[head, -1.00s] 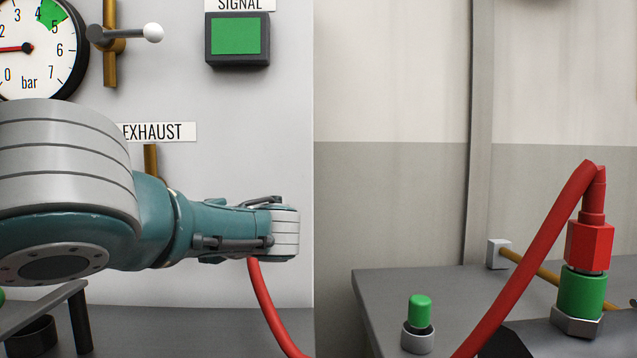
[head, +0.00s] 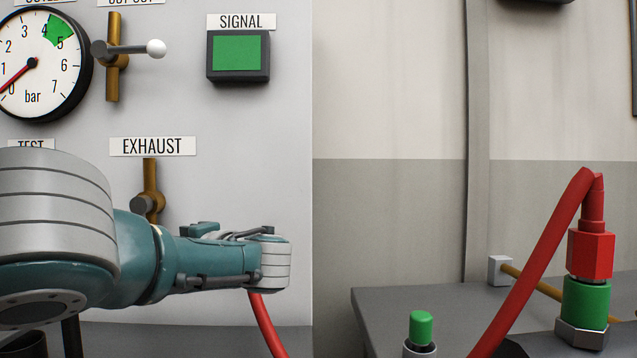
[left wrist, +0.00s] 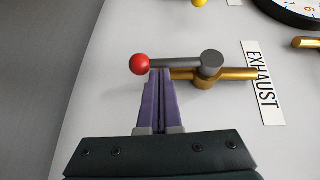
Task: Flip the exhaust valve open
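The exhaust valve (head: 150,180) is a brass pipe with a grey pivot on the wall, below the EXHAUST label (head: 152,146). My left arm hides its lower part in the head view. In the left wrist view its dark grey lever (left wrist: 178,63) with a red ball (left wrist: 140,64) lies nearly along the brass pipe (left wrist: 238,75), pointing away from the EXHAUST label. My left gripper (left wrist: 160,73) has its purple fingers together, with the tips at the lever beside the red ball; I cannot tell if they touch it. Nothing shows between them. My right gripper is out of view.
The pressure gauge (head: 45,85) reads near 0 bar. A white-knobbed lever (head: 130,48) and a green signal light (head: 237,53) are above. A red hose (head: 535,255) runs to a red and green coupling on the grey bench (head: 400,300) at right.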

